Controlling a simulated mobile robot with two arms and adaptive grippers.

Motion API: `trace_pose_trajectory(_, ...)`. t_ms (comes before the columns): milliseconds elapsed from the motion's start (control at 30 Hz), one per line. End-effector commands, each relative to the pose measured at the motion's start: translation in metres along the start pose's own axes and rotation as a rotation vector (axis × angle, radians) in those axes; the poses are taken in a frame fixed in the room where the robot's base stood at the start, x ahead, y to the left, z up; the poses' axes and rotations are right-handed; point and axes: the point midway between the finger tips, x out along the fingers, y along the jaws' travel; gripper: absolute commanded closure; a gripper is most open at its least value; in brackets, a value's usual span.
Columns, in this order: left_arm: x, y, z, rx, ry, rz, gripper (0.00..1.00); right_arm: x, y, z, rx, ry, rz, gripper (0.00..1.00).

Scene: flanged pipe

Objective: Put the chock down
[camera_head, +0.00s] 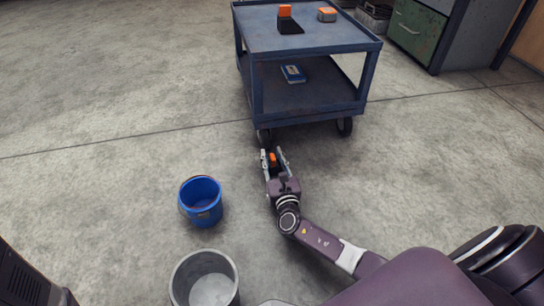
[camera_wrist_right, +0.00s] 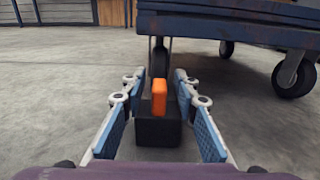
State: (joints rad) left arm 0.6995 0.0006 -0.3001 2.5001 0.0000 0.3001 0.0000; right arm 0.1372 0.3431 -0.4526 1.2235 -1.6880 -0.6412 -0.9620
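A black chock with an orange grip (camera_wrist_right: 158,128) stands on the floor in the right wrist view, in front of a cart wheel (camera_wrist_right: 160,60). I cannot tell whether it touches the wheel. My right gripper (camera_head: 273,155) is open, with its fingers (camera_wrist_right: 157,120) on either side of the chock and a gap on both sides. In the head view only the chock's orange grip (camera_head: 272,158) shows clearly, between the fingers near the cart's front left wheel (camera_head: 264,137). My left gripper is not in view.
The blue cart (camera_head: 335,47) carries another black and orange chock (camera_head: 288,24) and an orange-grey item (camera_head: 327,15) on top. A blue-white item (camera_head: 293,74) lies on its lower shelf. A blue bucket (camera_head: 201,202) and a grey bin (camera_head: 203,277) stand left of my right arm.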

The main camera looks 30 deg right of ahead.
Motion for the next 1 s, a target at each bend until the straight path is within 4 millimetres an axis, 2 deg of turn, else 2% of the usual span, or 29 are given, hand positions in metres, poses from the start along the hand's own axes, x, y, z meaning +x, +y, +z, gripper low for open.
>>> trace_pose_trajectory(300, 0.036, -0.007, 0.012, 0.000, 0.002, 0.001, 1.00, -0.066, 0.000, 0.003, -0.002, 0.007, 0.003, 0.72)
trace_pose_trajectory(500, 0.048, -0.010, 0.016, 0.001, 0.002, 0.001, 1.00, -0.101, 0.000, 0.002, -0.003, 0.005, 0.002, 0.72)
trace_pose_trajectory(700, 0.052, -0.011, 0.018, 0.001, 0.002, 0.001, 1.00, -0.117, 0.000, 0.000, -0.001, 0.003, 0.002, 0.72)
trace_pose_trajectory(933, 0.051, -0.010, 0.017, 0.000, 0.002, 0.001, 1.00, -0.117, 0.001, 0.000, 0.000, 0.002, 0.002, 0.72)
trace_pose_trajectory(1000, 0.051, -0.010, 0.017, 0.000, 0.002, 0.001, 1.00, -0.113, 0.005, 0.005, 0.028, 0.001, 0.002, 0.72)
